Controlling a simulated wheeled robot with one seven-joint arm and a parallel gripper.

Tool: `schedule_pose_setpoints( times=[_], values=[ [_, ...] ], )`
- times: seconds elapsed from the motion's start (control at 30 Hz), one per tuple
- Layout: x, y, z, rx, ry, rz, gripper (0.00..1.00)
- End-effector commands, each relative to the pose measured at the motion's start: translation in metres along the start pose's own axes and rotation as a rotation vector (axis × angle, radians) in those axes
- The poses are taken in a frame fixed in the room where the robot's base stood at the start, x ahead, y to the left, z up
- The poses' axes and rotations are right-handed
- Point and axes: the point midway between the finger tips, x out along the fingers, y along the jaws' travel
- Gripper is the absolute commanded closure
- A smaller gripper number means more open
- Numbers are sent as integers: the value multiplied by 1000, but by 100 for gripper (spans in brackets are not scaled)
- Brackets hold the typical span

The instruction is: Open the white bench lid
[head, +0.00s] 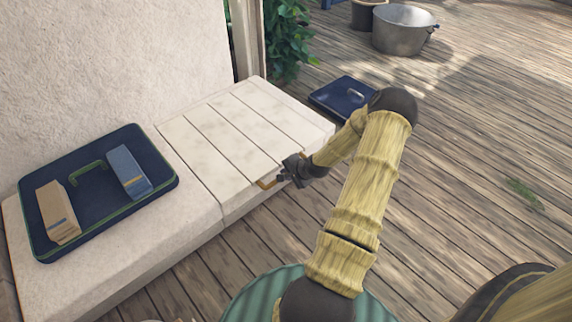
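The white bench lid (222,127) is a panel of pale planks set in the top of the white bench (190,222). It lies flat and looks closed. A small tan-gold handle or tab (266,184) shows at its front edge. My gripper (283,178) is at this front edge, right beside the tab, and dark in colour. The fingers are small and partly hidden, so I cannot tell whether they are open or touch the tab.
A navy tray (95,215) with a tan box (57,212) and a blue box (128,171) lies on the bench, left of the lid. A metal pot (403,30) stands farther back. The right deck is mostly clear.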

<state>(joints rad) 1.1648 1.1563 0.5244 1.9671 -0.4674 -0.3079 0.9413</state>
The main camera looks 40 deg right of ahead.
Motion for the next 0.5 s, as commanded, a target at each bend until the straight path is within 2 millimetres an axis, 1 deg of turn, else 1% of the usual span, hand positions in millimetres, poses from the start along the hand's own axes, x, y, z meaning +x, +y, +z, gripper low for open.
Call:
schedule_pose_setpoints(
  times=[0.5],
  values=[
    [-28,-26,-1,1,2,-1,88]
  ],
)
